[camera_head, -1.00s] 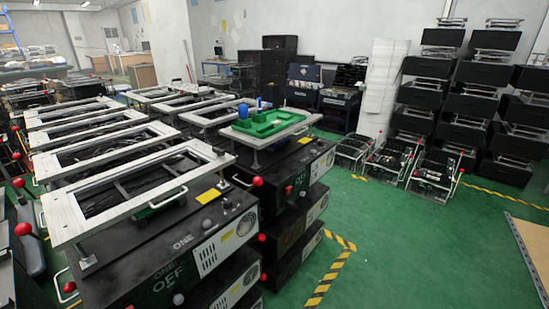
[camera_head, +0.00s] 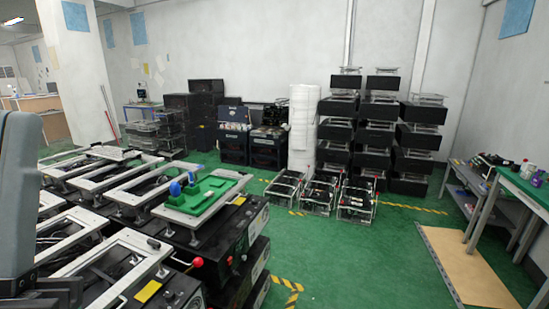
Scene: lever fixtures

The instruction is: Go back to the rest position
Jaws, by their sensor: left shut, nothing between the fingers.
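My left arm comes in at the left edge of the head view as a large grey link. My left gripper (camera_head: 48,292) is the dark shape below it, at the bottom left corner. It is shut and empty, in front of the nearest fixture frames, and its fingertips are hard to make out. My right gripper is not in view. The lever fixtures (camera_head: 112,268) are black boxes topped by pale metal frames, at the left. One frame carries a green tray (camera_head: 205,195) with blue parts (camera_head: 176,187). A red lever knob (camera_head: 198,262) shows at a near box.
Open green floor (camera_head: 345,260) lies in the middle. Small wire-frame units (camera_head: 322,192) stand on it. Black boxes (camera_head: 380,140) are stacked at the back wall beside a white column (camera_head: 303,125). A green-topped table (camera_head: 525,187) and a tan board (camera_head: 465,265) are at the right.

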